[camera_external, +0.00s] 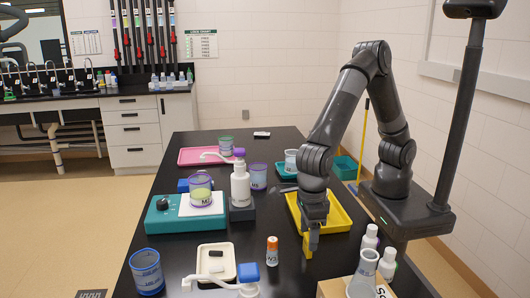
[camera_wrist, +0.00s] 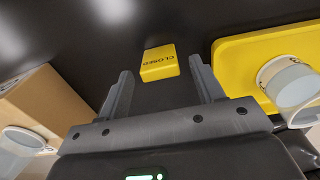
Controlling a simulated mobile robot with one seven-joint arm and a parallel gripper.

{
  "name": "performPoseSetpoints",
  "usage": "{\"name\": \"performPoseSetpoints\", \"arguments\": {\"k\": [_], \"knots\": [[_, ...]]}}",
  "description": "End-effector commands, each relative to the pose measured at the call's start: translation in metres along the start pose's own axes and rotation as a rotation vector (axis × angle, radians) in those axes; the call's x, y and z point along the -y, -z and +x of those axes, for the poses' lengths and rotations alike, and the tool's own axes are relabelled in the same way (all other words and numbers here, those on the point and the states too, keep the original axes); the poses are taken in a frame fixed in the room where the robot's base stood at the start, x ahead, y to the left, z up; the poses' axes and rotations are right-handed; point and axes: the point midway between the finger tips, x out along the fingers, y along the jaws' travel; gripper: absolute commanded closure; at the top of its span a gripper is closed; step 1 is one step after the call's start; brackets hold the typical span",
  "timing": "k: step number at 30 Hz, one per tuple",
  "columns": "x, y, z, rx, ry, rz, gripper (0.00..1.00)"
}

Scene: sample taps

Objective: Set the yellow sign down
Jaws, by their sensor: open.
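The yellow sign (camera_external: 311,244) is a small block marked "CLOSED", and it also shows in the wrist view (camera_wrist: 160,62). It appears to rest on the black table, just in front of the yellow tray. My gripper (camera_external: 313,228) points down right above it. In the wrist view my gripper (camera_wrist: 161,80) is open, with one finger on each side and the sign seen in the gap just beyond the fingertips. Neither finger visibly touches the sign. In the external view the gripper hides the sign's top.
The yellow tray (camera_external: 343,218) is close behind the sign; a clear cup (camera_wrist: 290,85) is there in the wrist view. A cardboard box (camera_wrist: 45,105) with bottles stands on the other side. An orange-capped vial (camera_external: 272,251) is to the left.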

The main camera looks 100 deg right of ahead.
Motion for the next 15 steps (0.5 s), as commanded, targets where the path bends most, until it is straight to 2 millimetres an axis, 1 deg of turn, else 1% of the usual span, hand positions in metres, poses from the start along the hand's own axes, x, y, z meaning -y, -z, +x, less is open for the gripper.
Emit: {"name": "performPoseSetpoints", "arguments": {"k": [1,6,10,15], "knots": [[0.000,-0.001,-0.013,0.004,-0.003,0.001,0.39],[0.000,-0.001,-0.049,0.002,-0.002,0.001,0.39],[0.000,0.000,-0.069,0.002,-0.001,0.000,0.39],[0.000,0.000,-0.081,0.001,0.000,-0.001,0.39]]}}
